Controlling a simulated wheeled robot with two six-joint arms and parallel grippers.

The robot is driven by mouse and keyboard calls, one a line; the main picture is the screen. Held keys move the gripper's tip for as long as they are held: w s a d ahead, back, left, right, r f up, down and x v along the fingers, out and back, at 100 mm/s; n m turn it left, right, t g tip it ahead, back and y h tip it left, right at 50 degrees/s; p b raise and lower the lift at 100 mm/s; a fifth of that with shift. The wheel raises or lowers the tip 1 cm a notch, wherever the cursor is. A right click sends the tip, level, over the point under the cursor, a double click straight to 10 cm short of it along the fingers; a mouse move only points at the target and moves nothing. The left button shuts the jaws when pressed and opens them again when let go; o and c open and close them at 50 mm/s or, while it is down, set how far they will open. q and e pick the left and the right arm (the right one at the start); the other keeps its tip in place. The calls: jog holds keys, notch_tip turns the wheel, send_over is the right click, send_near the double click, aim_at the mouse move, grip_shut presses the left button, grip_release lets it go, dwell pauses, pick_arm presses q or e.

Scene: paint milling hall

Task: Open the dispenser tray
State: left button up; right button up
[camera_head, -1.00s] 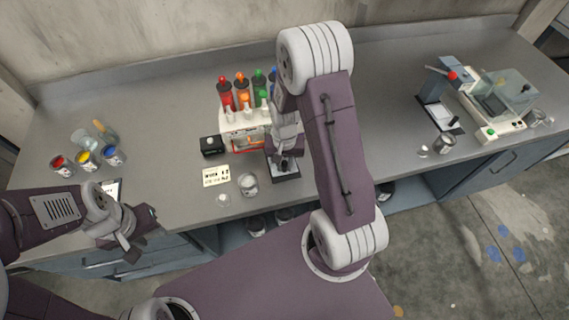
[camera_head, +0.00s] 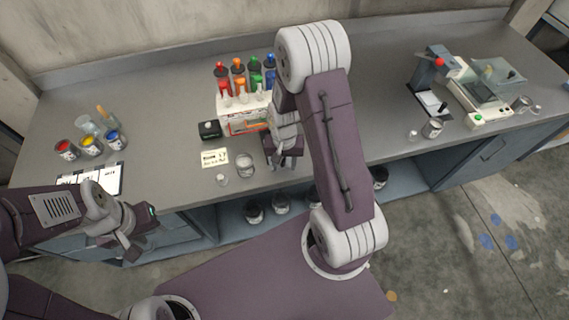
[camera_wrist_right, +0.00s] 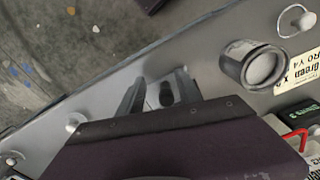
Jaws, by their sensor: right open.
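The white dispenser (camera_head: 240,118) stands on the counter with red, orange, green and blue bottles on top. My right gripper (camera_head: 284,162) is in front of its right part, pointing down. In the right wrist view its two fingers (camera_wrist_right: 160,92) are apart, with a small dark knob-like piece (camera_wrist_right: 166,96) on a pale surface between them. I cannot tell whether they touch it. The tray is mostly hidden by my gripper and arm, so how far out it stands is unclear. My left gripper (camera_head: 142,232) is empty off the counter's front edge; its jaw gap is unclear.
A glass jar (camera_head: 245,164), a label card (camera_head: 214,158) and a small black box (camera_head: 209,130) stand left of my right gripper. A press (camera_head: 432,80) and a scale-like device (camera_head: 484,90) stand at the right.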

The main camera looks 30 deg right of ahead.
jog(key=shift+s+a+r, duration=0.1)
jog(key=shift+s+r, duration=0.05)
jog(key=shift+s, duration=0.15)
pick_arm(q)
jog(key=shift+s+r, duration=0.15)
jog(key=shift+s, duration=0.05)
pick_arm(e)
notch_tip(320, 180, up, 9)
